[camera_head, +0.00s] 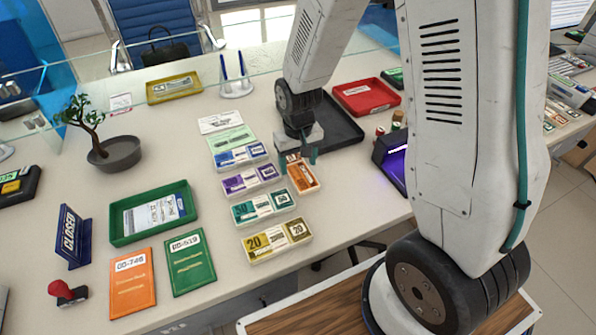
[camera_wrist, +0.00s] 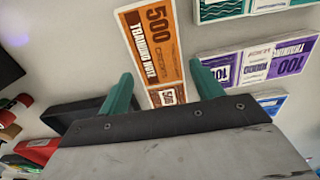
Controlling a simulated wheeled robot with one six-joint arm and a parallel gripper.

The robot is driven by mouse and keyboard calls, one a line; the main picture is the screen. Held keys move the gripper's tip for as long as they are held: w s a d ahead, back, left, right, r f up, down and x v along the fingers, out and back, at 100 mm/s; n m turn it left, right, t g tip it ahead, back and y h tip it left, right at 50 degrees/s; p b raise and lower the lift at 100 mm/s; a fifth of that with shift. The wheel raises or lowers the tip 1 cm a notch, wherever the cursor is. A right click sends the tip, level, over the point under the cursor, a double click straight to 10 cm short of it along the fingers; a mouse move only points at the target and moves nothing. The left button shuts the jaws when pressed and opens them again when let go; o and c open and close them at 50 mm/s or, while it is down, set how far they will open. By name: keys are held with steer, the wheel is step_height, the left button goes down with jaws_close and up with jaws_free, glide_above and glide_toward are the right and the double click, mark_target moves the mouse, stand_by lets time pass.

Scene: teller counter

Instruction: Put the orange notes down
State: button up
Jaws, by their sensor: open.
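The orange notes (camera_head: 304,178), a small bundle printed 500 with a white band, lie flat on the counter just right of the purple notes (camera_head: 251,180). They also show in the wrist view (camera_wrist: 155,42), running away from between my fingers. My gripper (camera_head: 297,160) is low at the far end of the orange notes, pointing down. In the wrist view my gripper (camera_wrist: 163,88) is open, with one green finger on each side of the notes and gaps beside them. The near end of the notes is hidden behind the gripper body.
Blue (camera_head: 240,156), teal (camera_head: 263,207) and yellow notes (camera_head: 277,241) line up left of the orange ones. A black tray (camera_head: 343,139), a red tray (camera_head: 365,97) and a purple-lit device (camera_head: 392,160) stand to the right. A green tray (camera_head: 118,232) is left.

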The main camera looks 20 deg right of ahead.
steer(key=shift+f, duration=0.95)
steer(key=shift+c, duration=0.3)
steer(key=c, duration=0.8)
steer(key=shift+r, duration=0.1)
